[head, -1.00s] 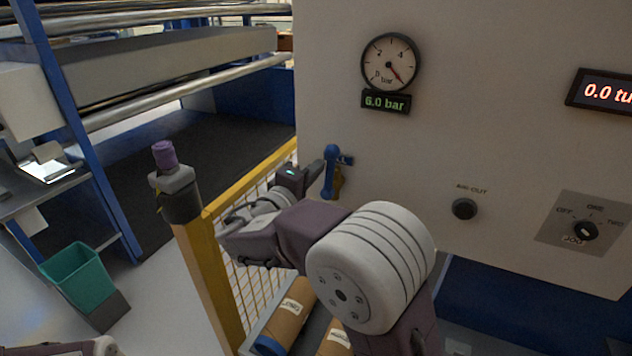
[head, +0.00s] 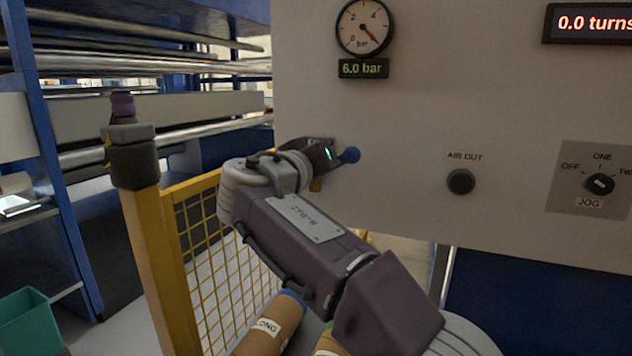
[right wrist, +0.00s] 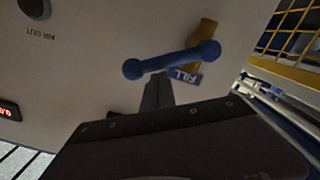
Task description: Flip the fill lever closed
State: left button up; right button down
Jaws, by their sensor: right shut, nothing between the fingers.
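The fill lever is a blue bar with a rounded knob; its knob (head: 349,155) shows just right of my right gripper in the head view. In the right wrist view the blue lever (right wrist: 170,61) lies nearly crosswise, from the brass valve body (right wrist: 206,34) to its knob. A blue FILL label (right wrist: 185,76) sits beside it. My right gripper (head: 328,153) is shut and empty at the lever; its fingertips (right wrist: 157,88) are alongside the bar in the wrist view. I cannot tell whether they touch. The gripper hides most of the lever in the head view. My left gripper is out of view.
The pale panel carries a gauge (head: 364,27), a 6.0 bar display (head: 363,69), the AIR OUT port (head: 460,181) and a JOG selector (head: 599,184). A yellow mesh guard (head: 205,235) with a post stands left of my arm. Cardboard rolls (head: 270,325) lie below.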

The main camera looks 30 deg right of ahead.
pick_arm(q)
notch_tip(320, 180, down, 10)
jog(key=b, duration=0.8)
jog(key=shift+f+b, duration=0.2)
jog(key=shift+b, duration=0.2)
pick_arm(e)
jog(key=shift+s+d+f+m, duration=0.3)
jog(key=shift+f+m, duration=0.35)
jog(key=shift+m, duration=0.35)
jog(key=shift+s+d+f+m, duration=0.25)
jog(key=shift+f+m, duration=0.4)
jog(key=shift+m, duration=0.35)
jog(key=shift+s+d+f+m, duration=0.25)
jog(key=shift+f+m, duration=0.4)
jog(key=shift+m, duration=0.35)
jog(key=shift+s, duration=0.1)
